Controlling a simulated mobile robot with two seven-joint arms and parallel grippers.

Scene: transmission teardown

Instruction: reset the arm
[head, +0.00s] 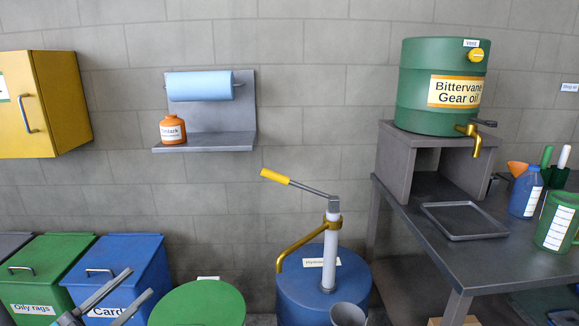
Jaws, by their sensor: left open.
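My left gripper (140,281) shows at the bottom left of the head view. Its two grey fingers point up and to the right and stand apart, with nothing between them. The fingers appear in front of the blue bin (145,256) and partly cover its label. I cannot tell how far they are from the bin. The rest of the left arm is mostly below the frame. My right gripper is not in view.
A green bin (60,256) and a green round lid (200,306) flank the blue bin. A blue drum (350,285) with a yellow-handled pump stands mid-view. A grey bench (440,255) at right carries the green oil barrel (420,85), a tray and bottles.

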